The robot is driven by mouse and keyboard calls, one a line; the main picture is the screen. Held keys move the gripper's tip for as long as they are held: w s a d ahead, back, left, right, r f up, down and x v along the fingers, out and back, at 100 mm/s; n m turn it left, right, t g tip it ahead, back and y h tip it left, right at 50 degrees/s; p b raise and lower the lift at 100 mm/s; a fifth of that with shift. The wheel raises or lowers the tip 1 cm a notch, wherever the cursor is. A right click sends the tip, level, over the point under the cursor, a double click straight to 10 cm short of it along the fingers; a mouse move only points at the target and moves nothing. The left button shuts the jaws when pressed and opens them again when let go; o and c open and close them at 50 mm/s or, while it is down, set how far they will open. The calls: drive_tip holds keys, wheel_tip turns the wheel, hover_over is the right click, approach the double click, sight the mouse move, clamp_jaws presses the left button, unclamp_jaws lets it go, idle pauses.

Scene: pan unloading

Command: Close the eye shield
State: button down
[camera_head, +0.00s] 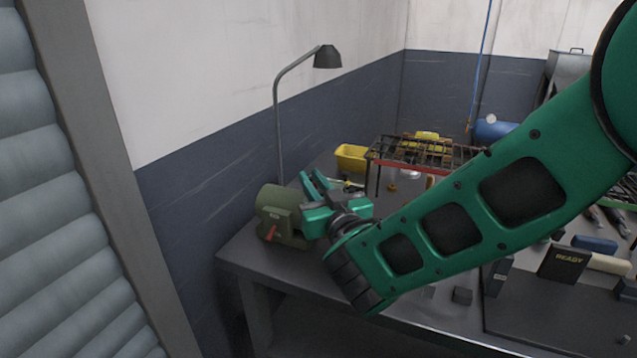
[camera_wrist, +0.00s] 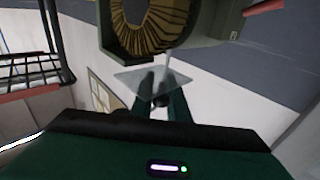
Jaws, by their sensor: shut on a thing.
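The olive-green bench grinder (camera_head: 280,215) stands at the left end of the bench, with a red lever on its front. In the wrist view its round housing and brown, bristle-like wheel (camera_wrist: 150,22) fill the top middle. The eye shield (camera_wrist: 130,78) is a small clear plate on a thin arm beside the wheel opening. My gripper (camera_head: 312,190) is beside the grinder in the head view. In the wrist view my gripper (camera_wrist: 158,84) has its fingers close together on the clear shield. The shield is too small and hidden to make out in the head view.
A thin lamp (camera_head: 327,57) rises behind the grinder. A yellow bin (camera_head: 351,157) and a red-edged wire rack (camera_head: 425,152) stand to the right on the bench. The bench's front left corner is bare.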

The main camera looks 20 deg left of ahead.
sight(323, 195)
drive_tip(key=shift+w+d, duration=0.15)
drive_tip(key=c, duration=1.7)
unclamp_jaws()
drive_tip(key=v, duration=0.8)
drive_tip(key=shift+v, duration=0.8)
drive_tip(key=shift+s+d, duration=0.3)
drive_tip(key=shift+s, duration=0.15)
